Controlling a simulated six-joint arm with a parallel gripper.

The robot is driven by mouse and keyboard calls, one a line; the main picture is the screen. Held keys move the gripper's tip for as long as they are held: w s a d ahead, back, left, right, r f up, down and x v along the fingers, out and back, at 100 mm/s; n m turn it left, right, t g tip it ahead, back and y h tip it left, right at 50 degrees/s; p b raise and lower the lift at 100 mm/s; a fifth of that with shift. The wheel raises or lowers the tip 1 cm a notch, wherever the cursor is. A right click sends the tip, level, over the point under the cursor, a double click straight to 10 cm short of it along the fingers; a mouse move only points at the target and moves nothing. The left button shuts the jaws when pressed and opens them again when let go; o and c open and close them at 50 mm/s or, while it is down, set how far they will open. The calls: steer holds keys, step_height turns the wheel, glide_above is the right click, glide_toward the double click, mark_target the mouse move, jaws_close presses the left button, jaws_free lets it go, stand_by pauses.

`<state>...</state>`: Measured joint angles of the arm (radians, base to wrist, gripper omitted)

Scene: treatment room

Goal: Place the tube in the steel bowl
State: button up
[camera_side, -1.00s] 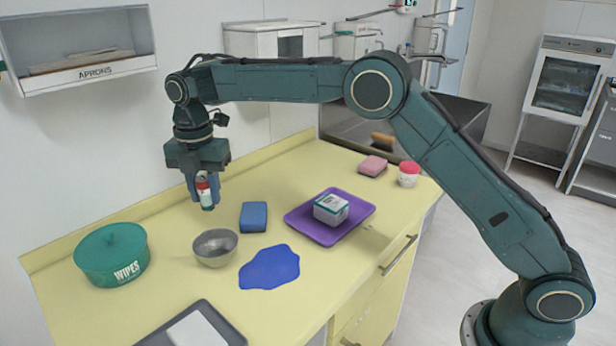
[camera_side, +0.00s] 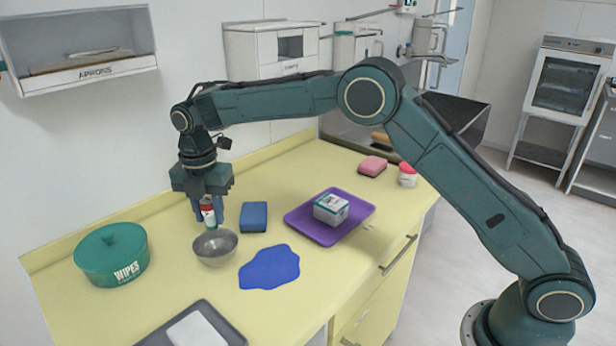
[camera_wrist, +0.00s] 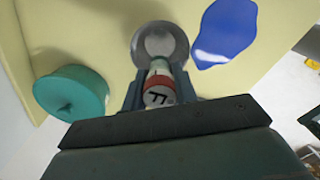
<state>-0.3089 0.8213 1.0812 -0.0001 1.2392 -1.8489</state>
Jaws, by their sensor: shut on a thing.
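The tube (camera_side: 208,214) is white with a red band. My gripper (camera_side: 209,217) is shut on it and holds it upright just behind the steel bowl's rim in the side view. The steel bowl (camera_side: 215,247) stands on the yellow counter. In the wrist view the tube (camera_wrist: 160,84) sits between the fingers of my gripper (camera_wrist: 160,90). Its far end overlaps the near edge of the bowl (camera_wrist: 160,42). I cannot tell exactly how high the tube's lower end is over the rim.
A green wipes tub (camera_side: 111,256) stands left of the bowl. A blue sponge-like block (camera_side: 254,217) is close on the right, with a blue puddle-like patch (camera_side: 270,268) in front. A purple tray (camera_side: 326,234) holds a small box. A grey tray (camera_side: 231,333) lies at the front.

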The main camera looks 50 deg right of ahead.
mark_target(213, 234)
steer(key=shift+f, duration=3)
steer(key=o, duration=1)
steer(key=shift+o, duration=0.2)
steer(key=shift+r, duration=0.1)
steer(key=shift+r, duration=3.4)
